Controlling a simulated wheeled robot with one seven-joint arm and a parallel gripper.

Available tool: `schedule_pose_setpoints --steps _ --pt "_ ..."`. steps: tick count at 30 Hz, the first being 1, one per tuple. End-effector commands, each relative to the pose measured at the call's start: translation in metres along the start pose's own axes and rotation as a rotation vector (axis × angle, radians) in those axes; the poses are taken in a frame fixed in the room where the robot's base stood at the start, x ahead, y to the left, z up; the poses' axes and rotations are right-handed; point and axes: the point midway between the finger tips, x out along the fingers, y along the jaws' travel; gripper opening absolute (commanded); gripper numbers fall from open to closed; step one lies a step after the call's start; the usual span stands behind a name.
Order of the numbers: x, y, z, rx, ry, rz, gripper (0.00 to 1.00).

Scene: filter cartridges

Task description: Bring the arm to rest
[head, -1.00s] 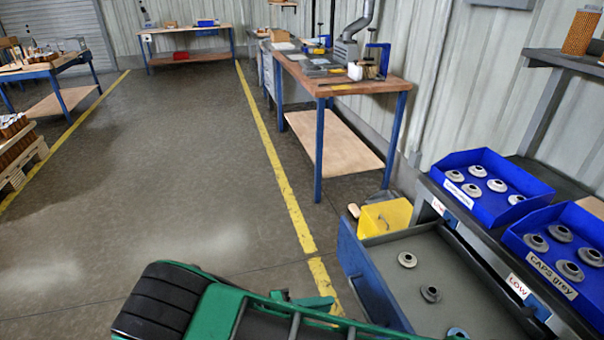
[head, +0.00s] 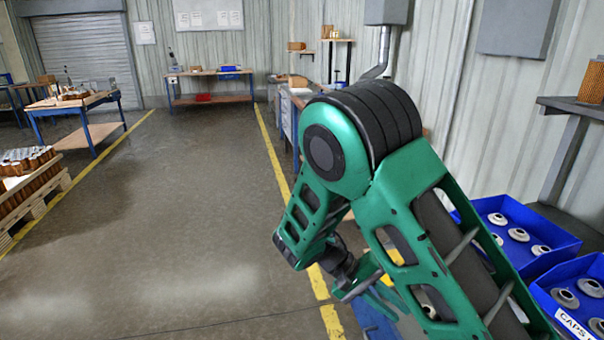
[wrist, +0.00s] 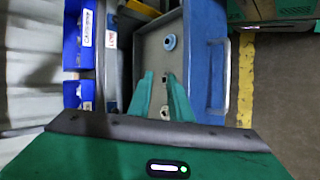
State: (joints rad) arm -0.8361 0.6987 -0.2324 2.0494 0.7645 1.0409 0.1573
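My gripper (wrist: 161,80) shows in the wrist view as two green fingers with a gap between them. It is open and I see nothing held. The fingers point down over the open grey drawer (wrist: 148,45), in which a blue-ringed cap (wrist: 170,42) and two other caps show beyond and between the fingers. In the head view my green arm is raised and bent at a black-banded joint, with its lower end over the drawer area. The fingertips are hard to make out there, and the arm hides most of the drawer.
Blue bins of caps (head: 545,262) stand at the right, beside the drawer. A workbench (head: 290,100) is partly hidden behind my arm. A pallet of cartridges (head: 25,200) stands at the left. The floor (head: 180,210) between is clear.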

Motion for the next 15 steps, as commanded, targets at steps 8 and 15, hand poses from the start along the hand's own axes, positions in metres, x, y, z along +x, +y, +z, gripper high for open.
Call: schedule_pose_setpoints --steps 8,15 --pt "0.018 0.068 0.009 0.040 -0.086 -0.179 0.18" --pt "0.035 0.118 0.027 0.080 -0.132 -0.329 0.18"
